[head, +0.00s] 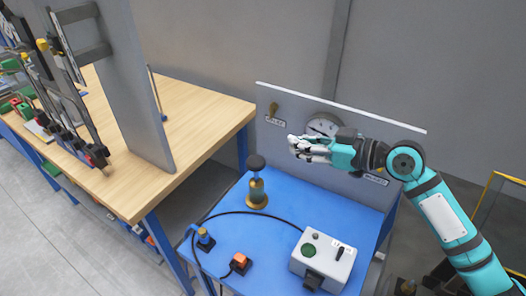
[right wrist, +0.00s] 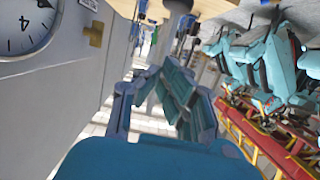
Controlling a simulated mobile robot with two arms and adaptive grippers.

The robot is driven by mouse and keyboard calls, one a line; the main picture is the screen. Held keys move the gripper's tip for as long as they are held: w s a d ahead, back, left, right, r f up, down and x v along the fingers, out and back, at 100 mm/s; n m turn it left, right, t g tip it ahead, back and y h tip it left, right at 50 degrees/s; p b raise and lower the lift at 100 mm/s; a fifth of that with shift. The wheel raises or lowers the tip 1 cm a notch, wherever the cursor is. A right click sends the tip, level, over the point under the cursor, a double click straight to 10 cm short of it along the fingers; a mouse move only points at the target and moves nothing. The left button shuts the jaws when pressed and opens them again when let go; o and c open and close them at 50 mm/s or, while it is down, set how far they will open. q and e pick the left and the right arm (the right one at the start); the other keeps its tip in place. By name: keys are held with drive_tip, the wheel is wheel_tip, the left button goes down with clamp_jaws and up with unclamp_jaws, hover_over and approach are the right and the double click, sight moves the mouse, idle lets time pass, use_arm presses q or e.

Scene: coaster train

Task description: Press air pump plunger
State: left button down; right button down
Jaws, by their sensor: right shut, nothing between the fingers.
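The air pump (head: 257,193) stands upright near the back left of the blue table, with a brass base. Its plunger has a dark round knob (head: 256,162) and shows raised above the body. My right gripper (head: 292,146) is to the right of the knob, in front of the panel with the gauge, and apart from the pump. The gripper is shut and empty; its closed fingers also show in the right wrist view (right wrist: 172,95). My left gripper is not in view.
The grey panel (head: 275,140) with a round gauge (head: 322,126) and a brass lever (head: 273,108) stands behind the pump. A white control box (head: 322,262), an orange button (head: 240,259), a blue-topped device (head: 204,238) and a black hose occupy the blue table (head: 225,205).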

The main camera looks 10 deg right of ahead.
drive_tip(key=p, duration=0.4)
hover_over(262, 160)
drive_tip(key=f, duration=0.2)
wheel_tip(262, 160, down, 3)
drive_tip(key=shift+f+p, duration=0.2)
drive_tip(key=shift+p, duration=0.4)
drive_tip(key=shift+s+f, duration=0.1)
drive_tip(key=shift+f, duration=0.5)
